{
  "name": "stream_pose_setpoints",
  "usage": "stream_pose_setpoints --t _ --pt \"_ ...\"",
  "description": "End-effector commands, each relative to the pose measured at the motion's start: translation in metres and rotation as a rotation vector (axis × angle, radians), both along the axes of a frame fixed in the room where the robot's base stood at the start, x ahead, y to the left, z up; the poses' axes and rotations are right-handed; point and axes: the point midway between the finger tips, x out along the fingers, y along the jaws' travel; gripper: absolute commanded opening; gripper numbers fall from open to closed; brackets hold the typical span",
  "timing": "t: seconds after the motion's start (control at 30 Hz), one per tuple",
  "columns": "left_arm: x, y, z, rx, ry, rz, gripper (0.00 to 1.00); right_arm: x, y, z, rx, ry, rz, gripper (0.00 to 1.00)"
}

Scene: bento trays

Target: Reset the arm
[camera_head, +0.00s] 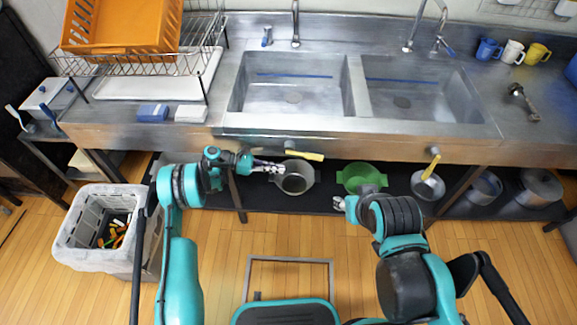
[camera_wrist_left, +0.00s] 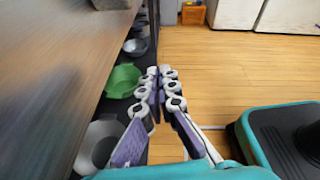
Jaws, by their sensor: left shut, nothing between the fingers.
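My left arm comes in from the left in the head view, and its gripper (camera_head: 270,167) is in front of the sink counter's front edge, above the lower shelf. In the left wrist view the left gripper's fingers (camera_wrist_left: 160,82) are together, with nothing between them. My right arm is at the lower right in the head view. Its gripper (camera_head: 339,203) shows only as a small tip near the green colander, mostly hidden by the arm, so I cannot tell its state.
A steel counter (camera_head: 330,125) with two sinks runs across the back. Below it are a pot (camera_head: 296,178), a green colander (camera_head: 362,177) and other pans on a dark shelf. A grey crate (camera_head: 82,255) stands at left. An orange basket (camera_head: 120,38) sits on a rack.

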Motion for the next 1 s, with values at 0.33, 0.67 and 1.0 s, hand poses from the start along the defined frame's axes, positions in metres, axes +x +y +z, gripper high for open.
stream_pose_setpoints --t 0.33,0.67,1.0 --pt "0.0 0.005 0.0 0.001 0.0 -0.001 0.0 0.0 0.0 0.001 0.0 0.0 0.0 0.4" --pt "0.001 0.005 0.002 0.003 -0.004 -0.001 0.0 0.0 0.0 0.001 0.0 0.0 0.0 0.4" --pt "0.017 0.011 0.078 0.16 -0.226 0.002 0.0 0.0 0.0 0.001 0.0 0.0 0.0 0.4"
